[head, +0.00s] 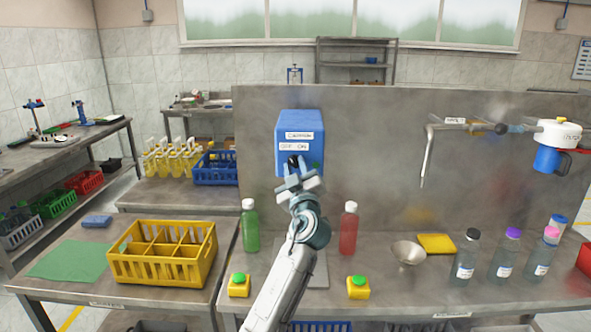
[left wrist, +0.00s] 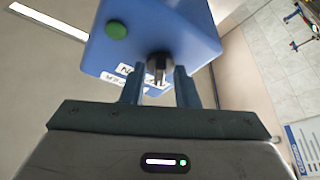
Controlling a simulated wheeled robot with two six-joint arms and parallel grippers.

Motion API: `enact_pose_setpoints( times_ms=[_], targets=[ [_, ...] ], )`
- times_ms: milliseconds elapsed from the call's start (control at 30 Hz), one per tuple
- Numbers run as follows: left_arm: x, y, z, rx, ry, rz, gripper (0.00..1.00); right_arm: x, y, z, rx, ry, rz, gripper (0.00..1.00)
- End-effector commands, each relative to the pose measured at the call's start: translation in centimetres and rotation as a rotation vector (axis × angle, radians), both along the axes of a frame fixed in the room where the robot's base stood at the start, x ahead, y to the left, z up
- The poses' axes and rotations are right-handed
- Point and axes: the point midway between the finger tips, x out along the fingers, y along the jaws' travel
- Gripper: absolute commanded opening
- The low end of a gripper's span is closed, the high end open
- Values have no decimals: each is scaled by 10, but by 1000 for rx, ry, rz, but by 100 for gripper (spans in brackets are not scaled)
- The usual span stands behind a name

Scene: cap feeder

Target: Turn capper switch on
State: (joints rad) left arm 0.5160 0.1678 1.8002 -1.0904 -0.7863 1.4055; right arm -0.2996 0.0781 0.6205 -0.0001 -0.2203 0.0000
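The capper (head: 301,128) is a blue box on the grey back panel, with labels reading something like "Capping" and "OFF ON". Its dark switch knob (left wrist: 158,65) shows in the left wrist view on the blue face, beside a round green spot (left wrist: 116,30). My left gripper (head: 296,166) is raised to the front of the box, just below the label. In the left wrist view its two fingers (left wrist: 158,85) stand apart on either side of the knob. I cannot tell whether they touch it. My right gripper is not in view.
On the steel table stand a green bottle (head: 250,226), a red bottle (head: 348,228) and two yellow boxes with green buttons (head: 239,286). A metal bowl (head: 408,252) and several clear bottles are to the right. A yellow crate (head: 162,254) is at left.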

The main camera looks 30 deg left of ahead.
Motion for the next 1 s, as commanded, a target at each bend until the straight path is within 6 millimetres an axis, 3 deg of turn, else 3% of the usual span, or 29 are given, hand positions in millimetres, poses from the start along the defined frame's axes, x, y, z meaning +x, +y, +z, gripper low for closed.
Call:
enact_pose_setpoints(
  times_ms=[267, 600, 1000],
  targets=[
    [-1, 1, -3, 61, 36, 0, 5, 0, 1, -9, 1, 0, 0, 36],
    [-2, 3, -3, 287, 174, 0, 5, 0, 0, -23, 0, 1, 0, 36],
    [-4, 6, 2, 605, 372, -1, 4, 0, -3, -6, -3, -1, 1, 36]
  ],
)
